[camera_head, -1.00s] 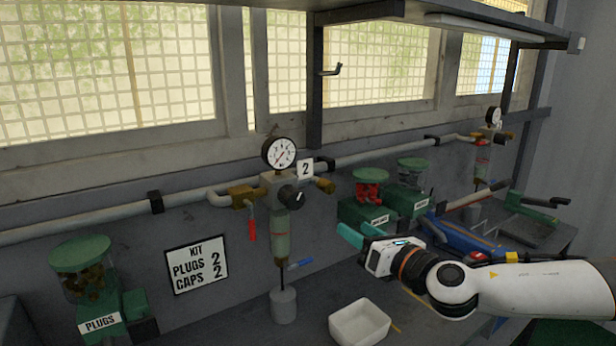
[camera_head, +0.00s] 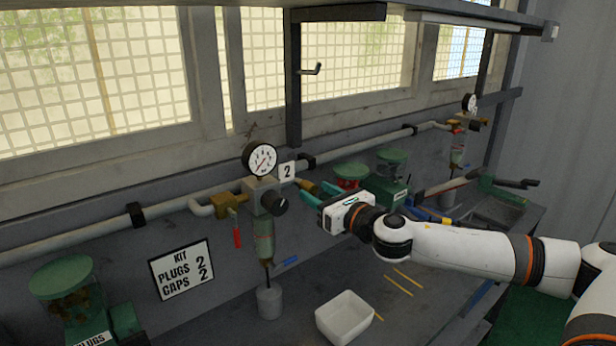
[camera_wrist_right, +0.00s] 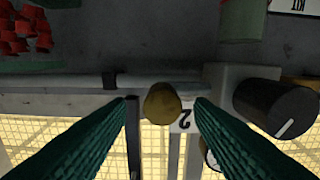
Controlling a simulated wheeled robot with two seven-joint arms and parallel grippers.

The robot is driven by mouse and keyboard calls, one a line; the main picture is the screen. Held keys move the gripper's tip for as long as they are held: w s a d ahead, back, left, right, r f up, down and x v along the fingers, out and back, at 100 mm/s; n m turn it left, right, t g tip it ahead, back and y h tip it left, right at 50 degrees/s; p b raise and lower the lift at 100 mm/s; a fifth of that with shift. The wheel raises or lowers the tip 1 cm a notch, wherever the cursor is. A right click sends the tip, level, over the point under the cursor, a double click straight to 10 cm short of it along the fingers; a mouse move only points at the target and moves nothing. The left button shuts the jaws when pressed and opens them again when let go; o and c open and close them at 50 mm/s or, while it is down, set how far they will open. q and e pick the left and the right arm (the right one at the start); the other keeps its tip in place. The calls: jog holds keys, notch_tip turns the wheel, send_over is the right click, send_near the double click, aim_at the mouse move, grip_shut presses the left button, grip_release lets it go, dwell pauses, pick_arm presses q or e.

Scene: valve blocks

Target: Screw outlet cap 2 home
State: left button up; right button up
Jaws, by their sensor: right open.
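The valve block (camera_head: 262,193) marked 2 carries a gauge, a black knob and a brass outlet (camera_head: 306,186) on its right. In the right wrist view, which is upside down, the round brass end of the outlet (camera_wrist_right: 162,103) faces me, between the two green fingers and beyond their tips. I cannot tell whether a cap sits on it. My right gripper (camera_head: 316,193) is open and empty, close to the right of the outlet. It also shows in the right wrist view (camera_wrist_right: 166,100), with a gap on each side of the brass end. My left gripper is out of view.
A number 2 tag (camera_head: 287,171) is beside the outlet. A dispenser with red pieces (camera_head: 350,173) stands behind my gripper. A second gauge block (camera_head: 460,140) is at the far right.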

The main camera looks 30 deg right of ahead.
aim_at(313, 191)
jog(key=w+p, duration=0.1)
jog(key=w, duration=0.2)
jog(key=shift+w+a+r, duration=0.1)
jog(key=shift+w+a, duration=0.05)
jog(key=shift+w, duration=0.05)
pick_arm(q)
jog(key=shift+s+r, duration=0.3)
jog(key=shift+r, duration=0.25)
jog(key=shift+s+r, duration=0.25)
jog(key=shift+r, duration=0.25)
pick_arm(e)
jog(key=shift+w+a, duration=0.1)
jog(key=shift+w, duration=0.2)
jog(key=c, duration=1)
